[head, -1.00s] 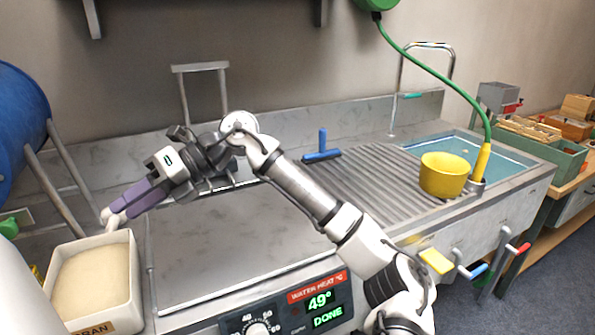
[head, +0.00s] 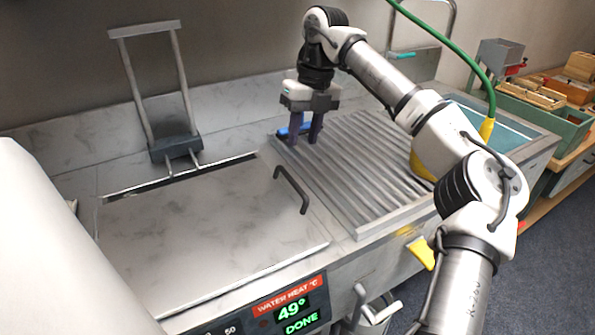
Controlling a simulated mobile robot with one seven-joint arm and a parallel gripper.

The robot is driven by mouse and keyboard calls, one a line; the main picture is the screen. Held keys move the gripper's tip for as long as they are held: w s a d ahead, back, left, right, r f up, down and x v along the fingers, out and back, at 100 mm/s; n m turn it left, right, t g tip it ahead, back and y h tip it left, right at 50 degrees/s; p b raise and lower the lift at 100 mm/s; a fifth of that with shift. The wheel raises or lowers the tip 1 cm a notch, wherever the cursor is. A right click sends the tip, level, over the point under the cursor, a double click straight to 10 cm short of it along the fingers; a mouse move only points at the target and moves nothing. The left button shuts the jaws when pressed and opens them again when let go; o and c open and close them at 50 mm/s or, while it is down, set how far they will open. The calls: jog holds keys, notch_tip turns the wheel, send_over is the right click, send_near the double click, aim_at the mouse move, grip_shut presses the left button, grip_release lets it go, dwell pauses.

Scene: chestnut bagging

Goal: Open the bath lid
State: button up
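The bath lid (head: 200,230) is a flat grey metal plate lying shut over the bath in the counter. A dark bar handle (head: 293,190) stands at its right edge. The gripper is not touching the handle.
A metal frame (head: 178,85) with a dark base stands behind the lid. A blue squeegee (head: 285,132) lies behind my fingers. The ribbed drainboard (head: 340,185) is right of the lid; my arm mostly hides a yellow pot (head: 420,168). The front display (head: 290,308) reads 49° DONE.

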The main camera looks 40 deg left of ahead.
aim_at(294, 181)
jog(key=f, duration=0.3)
jog(key=s+f, duration=0.1)
jog(key=f, duration=0.3)
jog(key=a+f+p, duration=0.1)
jog(key=f, duration=0.2)
jog(key=shift+s+f, duration=0.2)
jog(key=shift+s, duration=0.2)
grip_shut()
jog(key=shift+r, duration=0.1)
